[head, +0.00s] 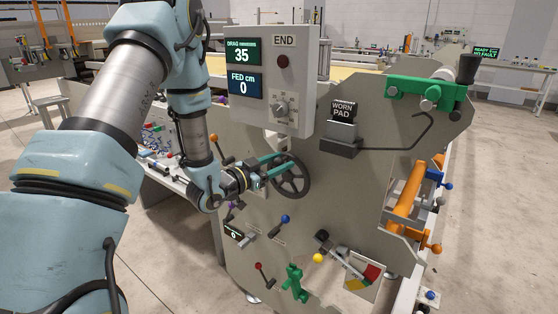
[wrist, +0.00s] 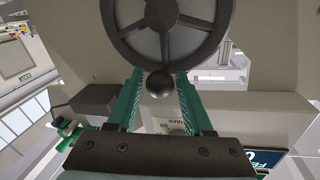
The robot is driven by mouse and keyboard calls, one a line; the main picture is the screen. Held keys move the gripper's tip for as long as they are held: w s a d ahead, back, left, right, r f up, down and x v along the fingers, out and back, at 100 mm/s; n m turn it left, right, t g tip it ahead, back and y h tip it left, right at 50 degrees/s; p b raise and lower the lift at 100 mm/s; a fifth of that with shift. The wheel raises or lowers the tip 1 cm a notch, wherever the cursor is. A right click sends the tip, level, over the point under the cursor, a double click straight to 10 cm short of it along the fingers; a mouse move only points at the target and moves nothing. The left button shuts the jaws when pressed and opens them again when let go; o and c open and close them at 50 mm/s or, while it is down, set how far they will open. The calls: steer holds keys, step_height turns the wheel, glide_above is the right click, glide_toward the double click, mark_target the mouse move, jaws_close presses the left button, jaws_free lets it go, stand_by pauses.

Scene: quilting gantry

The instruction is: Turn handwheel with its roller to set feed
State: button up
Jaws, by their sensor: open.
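The dark spoked handwheel (head: 289,181) is mounted on the grey end plate below the display box. In the wrist view its rim and hub (wrist: 161,14) fill the top middle. A dark round knob (wrist: 161,84) at its rim lies between my fingers in that view. My gripper (head: 284,162) has green fingers and reaches the wheel from the left; in the wrist view (wrist: 160,73) the fingers stand apart on either side of the knob, with gaps visible. The display box (head: 275,75) reads 35 for drag and 0 for fed cm. I cannot tell which part is the wheel's roller.
A "worn pad" sign (head: 343,110) and a bent rod (head: 405,142) are right of the wheel. Below are a blue-knobbed lever (head: 284,219), a yellow-knobbed lever (head: 318,258) and a green fitting (head: 294,283). A green bracket (head: 420,90) tops the plate. Floor at right is clear.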

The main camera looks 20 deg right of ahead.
jaws_close()
stand_by(0.4)
stand_by(1.0)
